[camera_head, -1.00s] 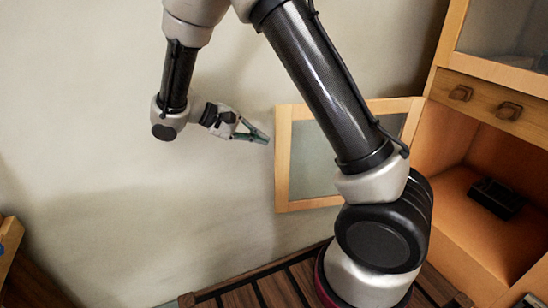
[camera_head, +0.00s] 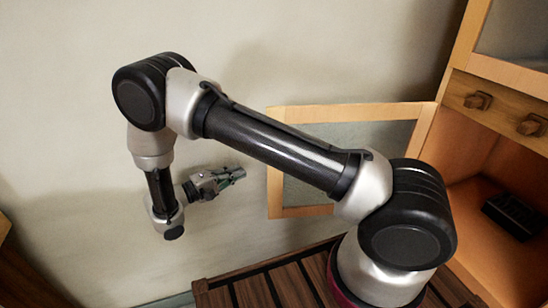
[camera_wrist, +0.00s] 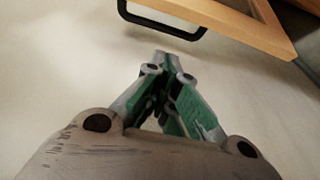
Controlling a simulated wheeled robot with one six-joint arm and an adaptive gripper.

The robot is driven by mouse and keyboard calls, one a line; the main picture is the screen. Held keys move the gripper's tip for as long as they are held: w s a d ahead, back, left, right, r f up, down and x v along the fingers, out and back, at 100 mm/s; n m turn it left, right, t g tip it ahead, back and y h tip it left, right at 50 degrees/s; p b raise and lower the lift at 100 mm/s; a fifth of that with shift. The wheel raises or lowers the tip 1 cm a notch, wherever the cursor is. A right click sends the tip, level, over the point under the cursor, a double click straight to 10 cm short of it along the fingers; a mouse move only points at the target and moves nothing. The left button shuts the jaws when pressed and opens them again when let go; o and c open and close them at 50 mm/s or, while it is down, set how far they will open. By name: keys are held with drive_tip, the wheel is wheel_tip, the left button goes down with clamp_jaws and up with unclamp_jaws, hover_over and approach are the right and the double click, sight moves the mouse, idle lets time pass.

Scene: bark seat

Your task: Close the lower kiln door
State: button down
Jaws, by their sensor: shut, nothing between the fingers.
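The lower kiln door (camera_head: 275,195), a pale wooden frame around a grey pane, stands swung open to the left of the cabinet in the head view. My arm hides part of it. My gripper (camera_head: 239,173) is shut and empty, a little left of the door's free edge and apart from it in the picture. In the wrist view the closed fingers (camera_wrist: 175,62) point toward a black handle loop (camera_wrist: 200,33). A corner of the wooden door frame (camera_wrist: 225,22) shows at the upper right, beyond the fingertips.
The cabinet (camera_head: 424,140) stands at the right, its lower orange compartment open with a black object (camera_head: 513,214) inside. Two knobs (camera_head: 478,101) sit on the drawer front above it. A slatted dark wooden surface (camera_head: 255,292) lies below my arm. The pale wall left of my gripper is bare.

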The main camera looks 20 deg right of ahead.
drive_tip(key=x, duration=1)
drive_tip(key=shift+w+d, duration=0.15)
drive_tip(key=shift+d, duration=0.15)
drive_tip(key=shift+f, duration=0.1)
